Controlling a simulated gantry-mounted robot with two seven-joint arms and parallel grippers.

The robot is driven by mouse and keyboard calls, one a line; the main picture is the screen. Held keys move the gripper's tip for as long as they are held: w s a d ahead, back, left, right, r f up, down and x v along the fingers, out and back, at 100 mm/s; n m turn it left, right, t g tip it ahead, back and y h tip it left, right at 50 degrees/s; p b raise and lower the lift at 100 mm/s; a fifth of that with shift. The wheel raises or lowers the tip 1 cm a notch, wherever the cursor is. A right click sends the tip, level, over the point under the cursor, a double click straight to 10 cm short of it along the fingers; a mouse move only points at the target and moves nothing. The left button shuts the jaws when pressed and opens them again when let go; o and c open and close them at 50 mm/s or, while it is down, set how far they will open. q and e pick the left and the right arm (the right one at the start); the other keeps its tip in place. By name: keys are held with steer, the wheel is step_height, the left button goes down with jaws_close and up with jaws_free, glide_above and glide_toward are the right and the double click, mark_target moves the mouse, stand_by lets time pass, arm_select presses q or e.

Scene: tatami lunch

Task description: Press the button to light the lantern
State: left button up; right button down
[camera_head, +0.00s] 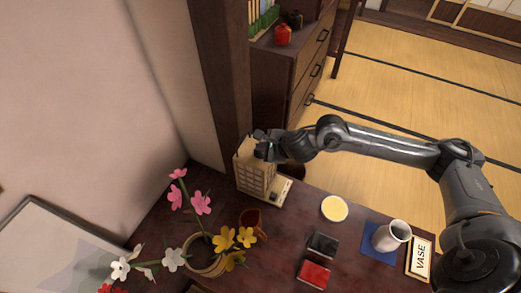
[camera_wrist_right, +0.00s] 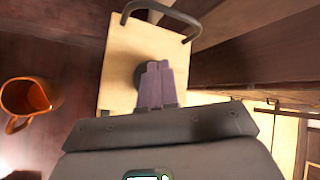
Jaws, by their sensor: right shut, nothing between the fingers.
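The lantern (camera_head: 252,178), a pale box with latticed sides, stands upright at the far edge of the dark table. A small dark knob (camera_head: 274,196) sits on the pale base beside it. I see no clear glow from the lantern. My right gripper (camera_head: 262,150) is at the lantern's top and hides part of it. In the right wrist view, its fingertips (camera_wrist_right: 159,70) are shut and empty in front of a pale wooden panel (camera_wrist_right: 118,60) with a dark handle. A dark round part (camera_wrist_right: 138,76) shows behind them; I cannot tell whether they touch it. My left gripper is out of view.
A brown cup (camera_head: 250,222) stands near the lantern and a flower arrangement (camera_head: 205,262) is at the left. A dark post (camera_head: 222,80) rises behind.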

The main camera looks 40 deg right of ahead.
mark_target(262, 153)
steer(key=shift+f, duration=0.2)
steer(key=shift+r, duration=0.15)
steer(key=shift+r+p, duration=0.4)
steer(key=shift+r, duration=0.3)
steer(key=shift+r, duration=0.1)
steer(key=shift+r+p, duration=2.15)
steer(key=shift+r, duration=0.8)
